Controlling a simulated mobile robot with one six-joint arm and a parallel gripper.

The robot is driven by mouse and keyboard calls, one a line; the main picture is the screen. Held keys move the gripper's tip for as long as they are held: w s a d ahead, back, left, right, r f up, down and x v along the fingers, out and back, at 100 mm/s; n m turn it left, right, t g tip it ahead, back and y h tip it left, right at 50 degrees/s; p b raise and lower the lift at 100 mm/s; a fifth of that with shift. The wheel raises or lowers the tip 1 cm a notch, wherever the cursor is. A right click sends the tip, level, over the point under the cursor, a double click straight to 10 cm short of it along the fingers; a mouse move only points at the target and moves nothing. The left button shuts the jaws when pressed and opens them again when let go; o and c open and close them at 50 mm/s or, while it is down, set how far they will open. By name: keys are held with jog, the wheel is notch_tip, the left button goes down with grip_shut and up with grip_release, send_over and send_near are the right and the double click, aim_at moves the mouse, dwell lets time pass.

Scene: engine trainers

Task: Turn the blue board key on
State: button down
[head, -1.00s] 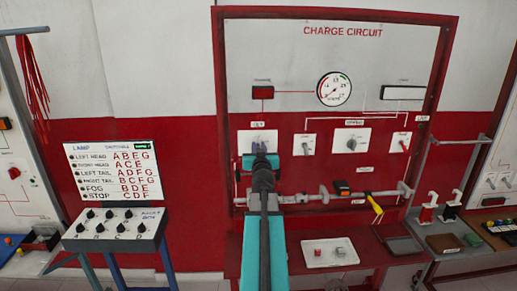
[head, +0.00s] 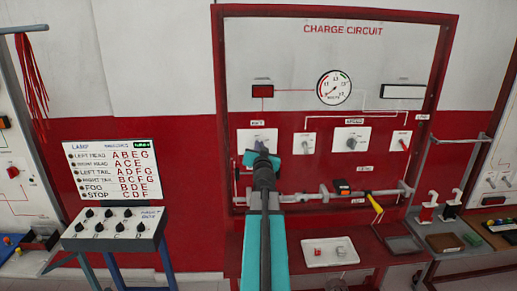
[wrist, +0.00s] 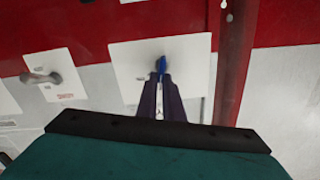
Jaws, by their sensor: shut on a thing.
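The blue key (wrist: 161,66) shows in the wrist view, sitting in a round keyhole on a white plate (wrist: 190,50). My gripper (wrist: 161,82) is shut on the key, with its two dark fingers pinching it from both sides. In the head view the same white plate (head: 243,135) is at the left of the row of controls on the charge circuit board (head: 400,60). My gripper (head: 259,146) is in front of it and hides the key there. My gripper is rolled at a slant to the board.
A small switch plate (head: 304,143) and a rotary knob plate (head: 350,139) are right of the key plate. A rail with a yellow-handled part (head: 375,204) runs below. A white tray (head: 318,263) sits on the red bench. A lamp switch box (head: 115,229) stands at left.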

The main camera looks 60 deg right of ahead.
jog(key=shift+s+d+f+m+b, duration=0.1)
jog(key=shift+s+f+m+b, duration=0.05)
jog(key=shift+m, duration=1.4)
jog(key=shift+s+d+f+m+b, duration=0.1)
jog(key=shift+s+d+m+b, duration=0.1)
jog(key=shift+m, duration=1.3)
jog(key=shift+s+d+f+m+b, duration=0.1)
jog(key=shift+s+f+m+b, duration=0.05)
jog(key=shift+m, duration=1.4)
jog(key=c, duration=1.9)
grip_release()
jog(key=shift+a, duration=0.2)
jog(key=b+v, duration=0.2)
jog(key=v, duration=0.3)
jog(key=shift+s+a+f, duration=0.15)
jog(key=shift+a, duration=0.05)
